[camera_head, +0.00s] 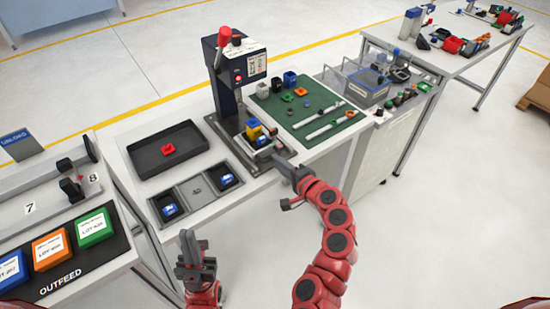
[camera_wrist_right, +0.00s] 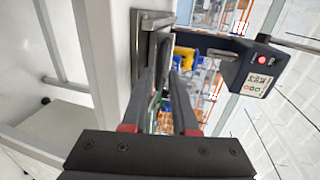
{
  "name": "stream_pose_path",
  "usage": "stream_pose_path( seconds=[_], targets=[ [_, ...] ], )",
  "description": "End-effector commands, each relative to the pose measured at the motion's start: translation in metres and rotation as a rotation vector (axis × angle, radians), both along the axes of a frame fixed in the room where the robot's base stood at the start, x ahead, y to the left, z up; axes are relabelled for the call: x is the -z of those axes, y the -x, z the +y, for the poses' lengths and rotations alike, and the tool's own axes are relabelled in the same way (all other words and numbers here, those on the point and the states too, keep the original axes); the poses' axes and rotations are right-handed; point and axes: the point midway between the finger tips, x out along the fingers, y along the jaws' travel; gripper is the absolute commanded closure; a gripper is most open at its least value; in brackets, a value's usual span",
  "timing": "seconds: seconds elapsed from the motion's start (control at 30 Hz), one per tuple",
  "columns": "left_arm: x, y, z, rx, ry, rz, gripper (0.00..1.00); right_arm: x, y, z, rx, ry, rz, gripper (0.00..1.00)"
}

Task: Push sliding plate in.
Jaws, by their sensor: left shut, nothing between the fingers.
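The sliding plate (camera_head: 264,160) is a grey plate at the foot of the dark press (camera_head: 222,88). It sticks out toward the front, with a yellow block (camera_head: 254,128) and a blue part on or beside it. My right gripper (camera_head: 284,163) is at the plate's front right edge; contact is unclear. In the right wrist view the fingers (camera_wrist_right: 164,75) show a narrow gap and point at the grey metal plate edge (camera_wrist_right: 150,25). My left gripper (camera_head: 187,245) is shut and empty, low in front of the table, away from the plate.
A black tray (camera_head: 140,160) with a red part lies left of the press. A grey tray (camera_head: 194,192) with blue parts is in front. A green mat (camera_head: 298,120) with several parts lies right. The press's red handle (camera_head: 224,36) rises above. Floor in front is free.

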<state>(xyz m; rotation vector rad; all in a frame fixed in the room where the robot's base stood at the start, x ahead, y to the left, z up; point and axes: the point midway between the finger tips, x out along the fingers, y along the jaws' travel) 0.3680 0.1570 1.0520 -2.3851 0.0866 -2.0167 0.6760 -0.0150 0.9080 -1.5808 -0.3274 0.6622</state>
Motion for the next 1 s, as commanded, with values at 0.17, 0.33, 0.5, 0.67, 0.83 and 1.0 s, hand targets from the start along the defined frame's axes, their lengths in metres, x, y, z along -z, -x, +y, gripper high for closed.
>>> stream_pose_path(
  seconds=[0.17,0.33,0.5,0.67,0.83,1.0],
  targets=[
    [-0.003,0.000,0.000,0.000,0.000,0.000,1.00,0.002,-0.013,0.010,-0.001,-0.001,-0.001,0.73],
    [-0.004,0.000,0.000,0.000,0.000,0.000,1.00,0.005,-0.018,0.013,0.000,-0.002,0.000,0.73],
    [-0.004,0.000,0.000,0.000,0.000,0.000,1.00,0.005,-0.018,0.013,0.002,-0.002,0.000,0.73],
    [-0.004,0.000,0.000,0.000,0.000,0.000,1.00,0.005,-0.018,0.013,0.001,-0.002,0.000,0.85],
    [-0.004,0.000,0.000,0.000,0.000,0.000,1.00,0.005,-0.018,0.013,0.001,-0.001,0.000,1.00],
    [-0.004,0.000,0.000,0.000,0.000,0.000,1.00,0.005,-0.018,0.013,0.001,-0.001,0.000,1.00]
  ],
)
